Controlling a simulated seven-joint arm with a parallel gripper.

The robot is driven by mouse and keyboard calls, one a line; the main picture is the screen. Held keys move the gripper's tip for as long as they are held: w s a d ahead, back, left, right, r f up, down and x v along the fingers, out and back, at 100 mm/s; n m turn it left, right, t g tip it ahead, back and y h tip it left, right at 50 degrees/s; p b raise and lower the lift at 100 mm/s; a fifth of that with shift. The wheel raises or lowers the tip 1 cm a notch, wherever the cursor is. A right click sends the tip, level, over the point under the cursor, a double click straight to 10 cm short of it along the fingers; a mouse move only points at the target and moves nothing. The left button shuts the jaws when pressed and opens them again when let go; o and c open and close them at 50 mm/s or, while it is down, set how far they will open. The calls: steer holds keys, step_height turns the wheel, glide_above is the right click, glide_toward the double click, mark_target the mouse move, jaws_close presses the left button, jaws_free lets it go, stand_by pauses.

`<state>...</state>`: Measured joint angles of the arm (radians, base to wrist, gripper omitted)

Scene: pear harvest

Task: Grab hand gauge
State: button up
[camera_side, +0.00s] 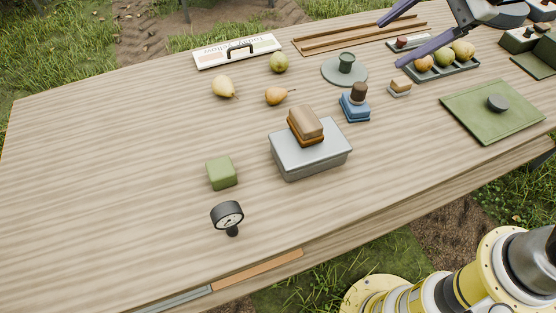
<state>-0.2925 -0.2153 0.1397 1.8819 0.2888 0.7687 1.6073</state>
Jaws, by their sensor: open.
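The hand gauge (228,216) has a round white dial in a dark case with a short dark stem below it. It is near the front edge of the wooden table, left of the middle. My gripper (392,42) is at the top right, over the far side of the table. Its two long dark purple fingers are spread apart with nothing between them. It is far from the gauge, up and to the right in the picture. Nothing hides the gauge.
A green block (222,173) stands just behind the gauge. A grey box (318,161) with a brown-topped block (306,124) on it stands to the right. Pears (224,87) lie farther back. A green mat (470,120) lies at right. The table's left side is clear.

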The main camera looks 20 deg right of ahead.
steer(key=w+a+f+m+g+y, duration=0.15)
steer(key=w+a+f, duration=0.25)
steer(key=a, duration=0.6)
steer(key=g+h, duration=0.1)
steer(key=g, duration=0.3)
glide_above(233, 206)
steer(key=d, duration=0.2)
steer(key=shift+n, duration=0.45)
step_height(233, 206, down, 18)
steer(key=shift+f, duration=0.1)
steer(key=x, duration=0.6)
steer(key=shift+s+f, duration=0.1)
steer(key=shift+f, duration=0.25)
steer(key=shift+x, duration=3.25)
steer(key=shift+d, duration=0.1)
steer(key=shift+c, duration=0.3)
jaws_close()
